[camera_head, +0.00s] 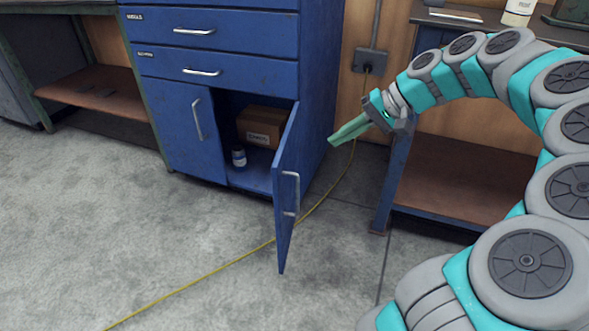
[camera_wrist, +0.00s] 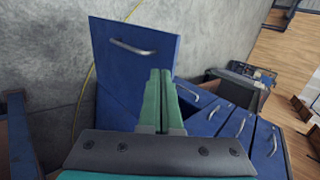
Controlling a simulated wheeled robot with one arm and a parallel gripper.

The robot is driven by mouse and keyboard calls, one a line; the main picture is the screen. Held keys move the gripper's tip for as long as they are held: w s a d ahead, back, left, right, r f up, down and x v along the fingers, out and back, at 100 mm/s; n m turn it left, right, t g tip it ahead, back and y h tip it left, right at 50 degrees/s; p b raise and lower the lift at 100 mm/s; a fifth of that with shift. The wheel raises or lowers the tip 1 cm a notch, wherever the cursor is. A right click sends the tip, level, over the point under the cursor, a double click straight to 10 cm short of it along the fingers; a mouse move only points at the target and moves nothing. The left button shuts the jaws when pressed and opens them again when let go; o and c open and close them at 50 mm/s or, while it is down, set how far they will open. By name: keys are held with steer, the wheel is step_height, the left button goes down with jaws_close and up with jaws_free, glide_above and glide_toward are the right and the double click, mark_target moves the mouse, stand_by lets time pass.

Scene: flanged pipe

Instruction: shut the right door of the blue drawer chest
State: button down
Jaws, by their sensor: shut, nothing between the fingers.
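The blue drawer chest (camera_head: 235,55) stands at the upper middle of the head view. Its right door (camera_head: 286,205) is swung well open towards me, hinged at the chest's right side, with its handled outer face turned to the right. The handle (camera_head: 290,193) is a silver bar. In the wrist view the door (camera_wrist: 110,30) is ahead of the fingers, with its handle (camera_wrist: 132,48) up and to the left of the tips. My gripper (camera_head: 333,141) is shut and empty, to the right of the door on its outer side. In the wrist view its green fingers (camera_wrist: 159,75) overlap the door's lower right corner; contact cannot be told.
The chest's left door (camera_head: 183,130) is closed. A cardboard box (camera_head: 262,126) and a small bottle (camera_head: 239,157) stand inside the open compartment. A workbench with a brown lower shelf (camera_head: 450,185) is at the right. A yellow cable (camera_head: 190,288) crosses the otherwise clear floor.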

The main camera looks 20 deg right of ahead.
glide_toward(281, 163)
step_height(281, 163, down, 4)
steer(key=a, duration=0.1)
steer(key=w+a, duration=0.1)
steer(key=a, duration=0.1)
steer(key=shift+a+r, duration=0.15)
steer(key=shift+w+a, duration=0.15)
steer(key=shift+a, duration=0.25)
